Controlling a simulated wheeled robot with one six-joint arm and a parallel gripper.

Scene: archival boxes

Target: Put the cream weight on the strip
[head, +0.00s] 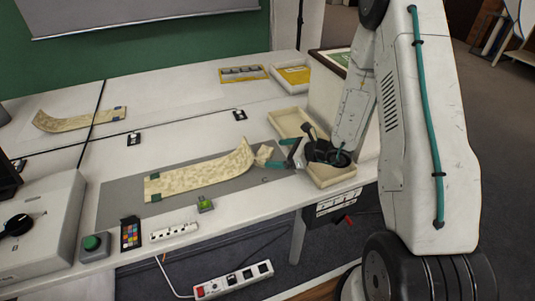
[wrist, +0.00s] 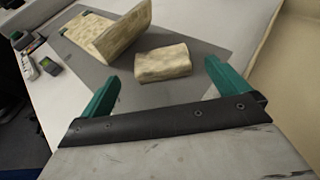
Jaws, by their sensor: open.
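The cream weight (wrist: 162,63) is a small mottled block lying on the grey mat just ahead of my fingertips; it also shows in the head view (head: 263,155). The strip (head: 195,176) is a long cream mottled band on the mat. Its left end lies flat with dark green pieces at the corners, and its right end curls up beside the weight. In the wrist view the curled end of the strip (wrist: 124,32) stands up left of the weight, with a gap between them. My gripper (head: 279,153) is open and empty, its teal fingers (wrist: 162,72) spread wider than the weight.
The grey mat (head: 120,203) lies on a white table. A cream tray (head: 332,181) stands under my wrist at the right. A small green device (head: 205,204), a colour card (head: 131,233) and a white power strip (head: 173,231) lie along the front edge. Another curled strip (head: 75,122) lies farther back.

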